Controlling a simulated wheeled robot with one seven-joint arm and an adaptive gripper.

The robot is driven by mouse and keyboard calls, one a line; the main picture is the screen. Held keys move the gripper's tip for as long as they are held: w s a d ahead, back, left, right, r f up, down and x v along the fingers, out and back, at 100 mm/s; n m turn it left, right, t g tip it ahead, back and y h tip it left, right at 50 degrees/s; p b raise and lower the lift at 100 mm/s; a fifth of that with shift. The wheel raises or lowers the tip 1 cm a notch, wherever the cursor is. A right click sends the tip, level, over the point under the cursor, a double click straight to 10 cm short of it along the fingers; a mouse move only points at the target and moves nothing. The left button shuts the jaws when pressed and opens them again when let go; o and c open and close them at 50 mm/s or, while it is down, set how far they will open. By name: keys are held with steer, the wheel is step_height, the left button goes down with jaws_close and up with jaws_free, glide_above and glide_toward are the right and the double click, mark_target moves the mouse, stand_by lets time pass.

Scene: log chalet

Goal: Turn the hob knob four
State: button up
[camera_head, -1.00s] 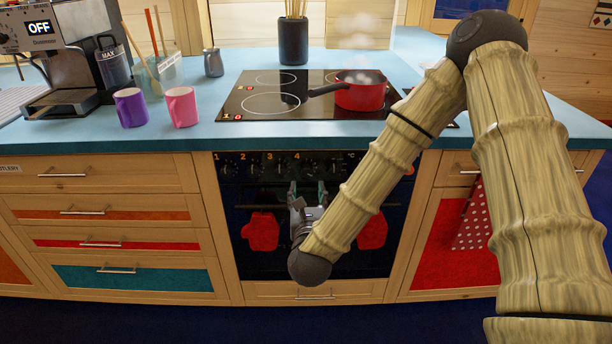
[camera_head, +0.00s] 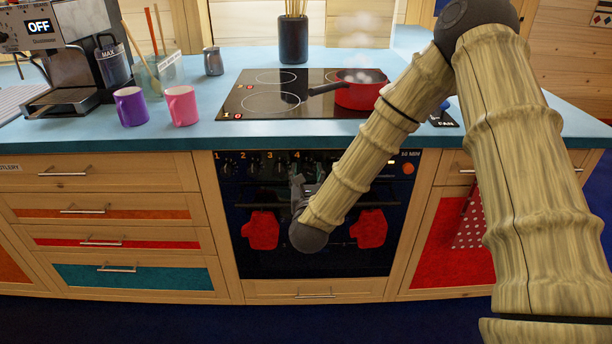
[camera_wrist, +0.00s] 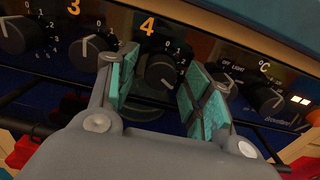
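Hob knob four (camera_wrist: 158,72) is a round black knob on the oven's dark control panel, under an orange 4 in the wrist view. A scale of small white numbers runs round it. My gripper (camera_wrist: 162,80) is open, with its two teal-padded fingers on the left and right of this knob. Gaps show between the knob and the pads, and I cannot tell whether either pad touches it. In the head view my gripper (camera_head: 309,181) is in front of the panel under the 4, and it largely hides knob four there.
Knob three (camera_wrist: 90,48) is close on the left of my gripper, and the oven temperature knob (camera_wrist: 265,100) is to the right. The oven handle bar and red oven mitts (camera_head: 261,230) are below. A steaming red pan (camera_head: 358,94) stands on the hob (camera_head: 262,84).

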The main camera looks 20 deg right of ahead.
steer(key=c, duration=0.8)
